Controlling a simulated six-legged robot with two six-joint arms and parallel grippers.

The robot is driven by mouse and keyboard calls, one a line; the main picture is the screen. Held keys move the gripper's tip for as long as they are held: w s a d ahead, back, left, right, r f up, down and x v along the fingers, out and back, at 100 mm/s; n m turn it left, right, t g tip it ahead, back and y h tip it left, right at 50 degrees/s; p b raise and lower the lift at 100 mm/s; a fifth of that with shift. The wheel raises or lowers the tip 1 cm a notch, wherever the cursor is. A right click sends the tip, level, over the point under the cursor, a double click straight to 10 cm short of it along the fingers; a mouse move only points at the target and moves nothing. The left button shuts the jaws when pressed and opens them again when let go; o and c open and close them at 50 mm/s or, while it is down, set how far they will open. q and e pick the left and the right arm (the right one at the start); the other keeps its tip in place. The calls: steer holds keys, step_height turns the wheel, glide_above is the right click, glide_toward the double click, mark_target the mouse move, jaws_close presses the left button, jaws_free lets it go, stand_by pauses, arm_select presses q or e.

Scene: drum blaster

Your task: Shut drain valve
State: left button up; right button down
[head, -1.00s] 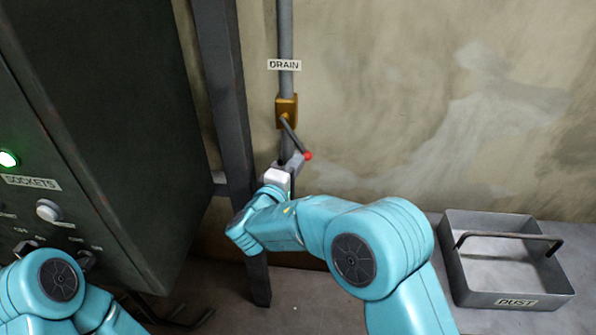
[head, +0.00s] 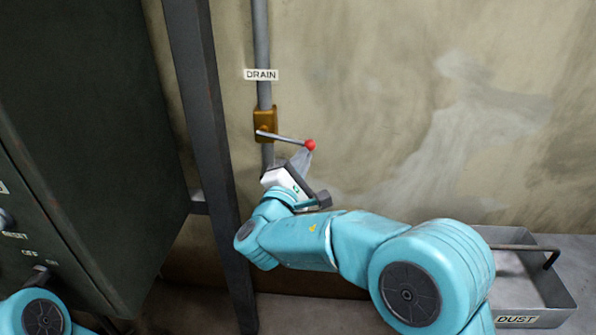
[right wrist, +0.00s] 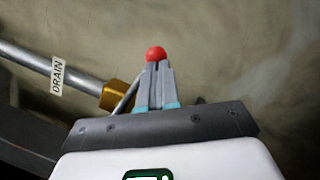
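The drain valve (head: 264,124) is a brass body on a grey vertical pipe under a DRAIN label. Its grey lever (head: 284,138) ends in a red knob (head: 310,145) and points right, tilted slightly down. My right gripper (head: 303,160) reaches up from below to the knob end of the lever. In the right wrist view its fingers (right wrist: 157,85) are close together at the red knob (right wrist: 155,54), with the lever running in from the left; they look shut on the lever end. My left arm shows only at the bottom left, its gripper out of view.
A dark green cabinet (head: 75,140) with switches fills the left. A dark upright post (head: 207,150) stands between it and the pipe. A grey DUST tray (head: 545,317) with a handle lies at the lower right. The wall right of the valve is bare.

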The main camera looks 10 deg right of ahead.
steer(key=shift+d+r+b, duration=0.3)
steer(key=shift+d+r, duration=0.15)
steer(key=shift+r, duration=0.35)
steer(key=shift+f, duration=0.1)
